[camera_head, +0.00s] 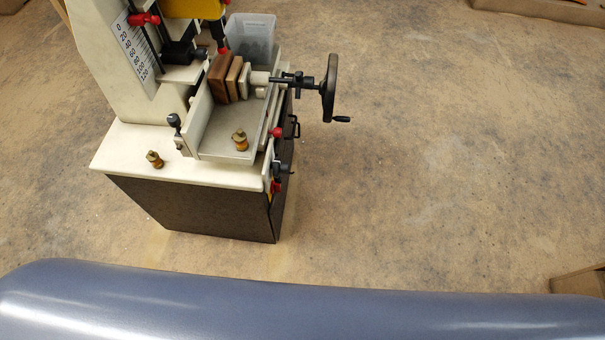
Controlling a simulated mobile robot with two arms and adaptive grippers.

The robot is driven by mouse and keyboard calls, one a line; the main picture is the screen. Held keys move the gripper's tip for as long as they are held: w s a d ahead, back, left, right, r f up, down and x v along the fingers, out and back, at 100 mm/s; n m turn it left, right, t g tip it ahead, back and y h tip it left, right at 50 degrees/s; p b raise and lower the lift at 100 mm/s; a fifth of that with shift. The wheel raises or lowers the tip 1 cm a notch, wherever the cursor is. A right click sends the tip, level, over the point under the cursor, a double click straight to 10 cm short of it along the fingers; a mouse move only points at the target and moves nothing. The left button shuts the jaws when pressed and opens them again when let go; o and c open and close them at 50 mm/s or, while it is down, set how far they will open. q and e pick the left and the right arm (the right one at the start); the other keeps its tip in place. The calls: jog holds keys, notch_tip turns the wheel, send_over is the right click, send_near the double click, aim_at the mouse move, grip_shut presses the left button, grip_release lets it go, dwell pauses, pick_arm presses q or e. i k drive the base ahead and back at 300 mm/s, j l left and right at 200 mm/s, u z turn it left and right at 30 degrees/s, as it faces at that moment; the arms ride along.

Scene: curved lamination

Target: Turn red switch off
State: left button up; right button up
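A machine (130,60) with a cream column and a depth scale stands on a dark cabinet (200,207) with a cream top. A small red part with yellow beside it (276,186) sits at the cabinet's right front edge, below a black handle. It may be the red switch, but it is too small to tell its position. Another red knob (277,132) is on the right side of the machine's table, and a red handle (142,19) is on the column. Neither of my grippers is in view.
A black handwheel (329,88) sticks out to the right of the machine. Wooden blocks (226,78) sit in its vise, beside a clear bin (251,37). Brass-coloured fittings (154,159) stand on top. The floor (440,150) to the right is clear. A box (580,281) shows at lower right.

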aim_at(276, 187)
jog(key=u, duration=0.45)
jog(key=i+l+u, duration=0.15)
jog(key=l+u, duration=0.15)
jog(key=u, duration=0.2)
jog(key=l+u, duration=0.3)
jog(key=u, duration=0.15)
jog(key=i+l+u, duration=0.1)
jog(key=l+u, duration=0.25)
jog(key=u, duration=0.15)
